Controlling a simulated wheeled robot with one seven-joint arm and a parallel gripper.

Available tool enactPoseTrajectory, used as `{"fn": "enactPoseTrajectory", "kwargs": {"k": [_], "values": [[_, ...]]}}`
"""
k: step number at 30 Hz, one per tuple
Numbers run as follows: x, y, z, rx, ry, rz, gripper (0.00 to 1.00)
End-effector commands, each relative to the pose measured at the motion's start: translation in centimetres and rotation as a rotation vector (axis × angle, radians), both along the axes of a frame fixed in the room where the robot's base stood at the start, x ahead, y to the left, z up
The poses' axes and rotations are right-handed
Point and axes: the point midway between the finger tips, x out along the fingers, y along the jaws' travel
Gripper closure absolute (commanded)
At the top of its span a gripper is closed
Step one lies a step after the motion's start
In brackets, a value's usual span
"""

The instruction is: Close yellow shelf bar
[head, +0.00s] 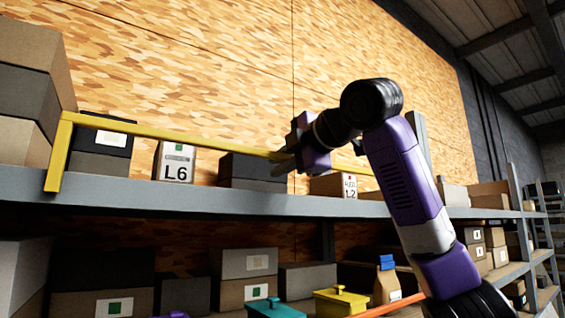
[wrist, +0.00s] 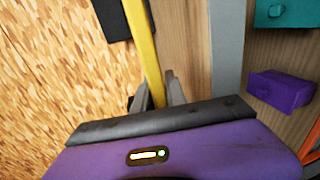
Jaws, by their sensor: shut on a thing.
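The yellow shelf bar (head: 190,136) runs along the front of the upper shelf, a little above its grey edge (head: 200,198). Its left end joins a short yellow upright (head: 58,155) at the shelf edge. My gripper (head: 284,163) is shut on the bar right of its middle. In the wrist view the yellow bar (wrist: 144,45) passes down between the two grey fingers of my gripper (wrist: 160,92). The far right part of the bar is partly hidden by my purple arm.
Behind the bar stand a white L6 box (head: 174,162), dark boxes (head: 252,168) and an L2 box (head: 336,186). Stacked cartons (head: 30,95) stand at the left. On the lower level are a teal bin (head: 275,309), a yellow bin (head: 340,301) and several cartons.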

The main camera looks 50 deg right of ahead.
Motion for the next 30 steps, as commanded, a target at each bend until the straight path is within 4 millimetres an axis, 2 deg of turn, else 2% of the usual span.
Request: {"fn": "enactPoseTrajectory", "kwargs": {"k": [14,15,17,26,30], "values": [[0.24,-0.08,-0.04,0.002,0.011,-0.001,1.00],[0.24,-0.08,-0.04,0.002,0.011,-0.001,0.76],[0.24,-0.09,-0.04,0.002,0.011,-0.001,0.64],[0.15,-0.05,-0.04,0.003,0.011,-0.001,0.63],[-0.74,0.19,0.04,0.001,0.009,-0.001,0.63]]}}
